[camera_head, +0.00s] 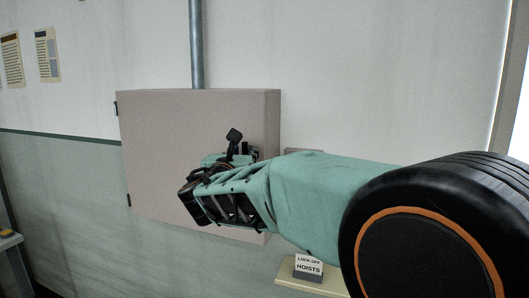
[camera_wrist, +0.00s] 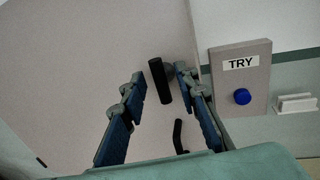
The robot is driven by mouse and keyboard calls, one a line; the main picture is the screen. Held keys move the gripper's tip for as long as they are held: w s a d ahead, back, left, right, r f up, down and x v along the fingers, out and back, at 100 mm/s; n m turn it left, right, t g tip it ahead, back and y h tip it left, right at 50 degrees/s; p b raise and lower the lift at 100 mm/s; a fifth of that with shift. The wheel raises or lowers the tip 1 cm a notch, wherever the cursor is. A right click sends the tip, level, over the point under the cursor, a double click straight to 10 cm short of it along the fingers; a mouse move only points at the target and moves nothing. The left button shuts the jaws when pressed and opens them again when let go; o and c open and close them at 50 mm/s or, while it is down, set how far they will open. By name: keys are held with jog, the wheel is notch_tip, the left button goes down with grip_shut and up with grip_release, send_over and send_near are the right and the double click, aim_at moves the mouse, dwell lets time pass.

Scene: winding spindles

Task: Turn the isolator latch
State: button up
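A grey-beige cabinet (camera_head: 160,140) hangs on the wall, and its front fills the left of the wrist view (camera_wrist: 85,60). Near the front's right edge is a black bar handle (camera_wrist: 160,80) with a grey round base, which looks like the latch. A thinner, curved black piece (camera_wrist: 178,135) shows below it. In the head view a dark handle-like piece (camera_head: 234,135) sticks up just above my gripper (camera_head: 190,205). In the wrist view my gripper (camera_wrist: 160,83) is open, with one finger on each side of the black bar. Contact cannot be told.
A grey box marked TRY (camera_wrist: 258,60) with a blue button is right of the cabinet. A sign reading LOCK OFF HOISTS (camera_head: 308,267) stands on a ledge below my arm. A pipe (camera_head: 196,45) rises from the cabinet top.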

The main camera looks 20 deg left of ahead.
grip_shut()
jog(key=shift+f+m+b, duration=0.15)
jog(key=shift+m+b, duration=0.15)
jog(key=shift+b, duration=0.5)
jog(key=shift+f+m+t+h+b, duration=0.1)
jog(key=shift+m+t+h+b, duration=0.4)
jog(key=shift+m+b, duration=3.1)
jog(key=shift+f+m+t+h+b, duration=0.1)
jog(key=shift+m+t+h+b, duration=0.4)
jog(key=shift+m+b, duration=3.1)
jog(key=shift+m+t+h+b, duration=0.2)
jog(key=shift+m+h+b, duration=0.6)
jog(key=shift+m+b, duration=2.8)
jog(key=shift+n+b, duration=0.8)
jog(key=shift+b, duration=0.25)
